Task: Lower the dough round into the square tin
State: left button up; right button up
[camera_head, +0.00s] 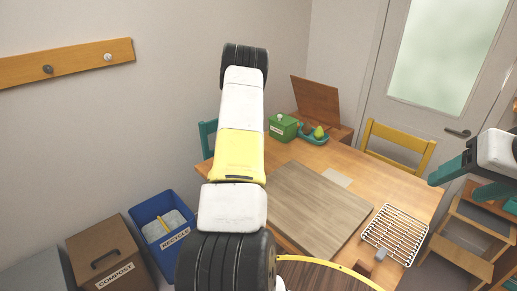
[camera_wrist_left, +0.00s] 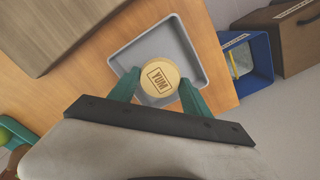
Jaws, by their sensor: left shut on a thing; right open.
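My left arm hides the tin, the round and the left gripper in the head view. My right gripper (camera_head: 474,178) is open and empty at the right edge of the head view.
A wooden board (camera_head: 310,208) covers the table's middle, with a white wire rack (camera_head: 395,234) to its right. A green box (camera_head: 283,127) and a teal tray (camera_head: 313,139) with items stand at the back. Blue recycle (camera_head: 163,218) and brown compost (camera_head: 108,255) bins stand left.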

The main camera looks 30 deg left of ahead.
pick_arm(q)
jog(key=shift+f, duration=2.5)
dwell(1.2)
jog(key=o, duration=1.4)
jog(key=shift+r, duration=0.1)
